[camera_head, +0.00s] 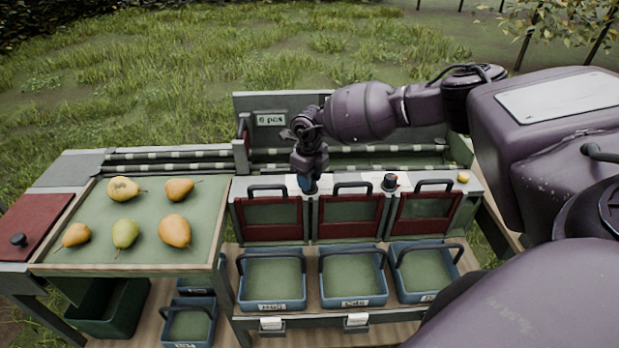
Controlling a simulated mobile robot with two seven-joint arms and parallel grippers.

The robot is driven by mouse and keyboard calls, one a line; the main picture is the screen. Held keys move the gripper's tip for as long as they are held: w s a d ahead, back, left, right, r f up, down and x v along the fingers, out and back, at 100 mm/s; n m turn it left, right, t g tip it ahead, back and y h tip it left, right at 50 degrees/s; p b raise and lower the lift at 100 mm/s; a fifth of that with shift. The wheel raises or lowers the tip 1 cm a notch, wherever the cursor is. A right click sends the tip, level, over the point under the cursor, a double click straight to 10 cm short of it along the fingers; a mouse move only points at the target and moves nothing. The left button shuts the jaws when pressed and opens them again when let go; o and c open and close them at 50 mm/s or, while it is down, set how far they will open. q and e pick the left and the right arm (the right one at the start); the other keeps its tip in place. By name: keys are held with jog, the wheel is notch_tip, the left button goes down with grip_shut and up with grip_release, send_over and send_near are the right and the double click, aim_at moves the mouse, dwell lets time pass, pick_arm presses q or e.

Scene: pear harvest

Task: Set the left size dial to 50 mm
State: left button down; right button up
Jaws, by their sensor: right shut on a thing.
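My right arm comes in from the right, and its right gripper (308,184) points down at the pale ledge above the gates, between the left and middle gates. It is shut on the left size dial, which the fingers hide. Part of a white scale plate (292,181) shows beside the fingers, but the dial's setting cannot be read. The other size dial (389,181), a dark knob with some red, stands free on the ledge further right. My left gripper is not in view.
Red-framed gates (273,232) stand below the ledge, with blue handled crates (276,306) in front. Several pears (174,230) lie on the green sorting tray (205,262) at left. A back panel with a "6 pcs" sign (270,119) rises behind the gripper.

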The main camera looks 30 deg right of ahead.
jog(key=shift+n, duration=1.2)
jog(key=n+b, duration=0.1)
jog(key=n, duration=0.2)
jog(key=shift+f+n, duration=0.1)
jog(key=shift+n, duration=0.2)
jog(key=n+b, duration=0.1)
jog(key=n, duration=0.2)
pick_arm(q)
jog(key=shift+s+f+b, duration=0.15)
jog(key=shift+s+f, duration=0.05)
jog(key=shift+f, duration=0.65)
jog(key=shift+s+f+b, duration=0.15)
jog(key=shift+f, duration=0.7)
pick_arm(e)
jog(key=shift+n, duration=0.8)
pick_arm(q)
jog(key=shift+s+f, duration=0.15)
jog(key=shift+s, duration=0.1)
pick_arm(e)
jog(key=o, duration=0.9)
jog(key=shift+o, duration=0.2)
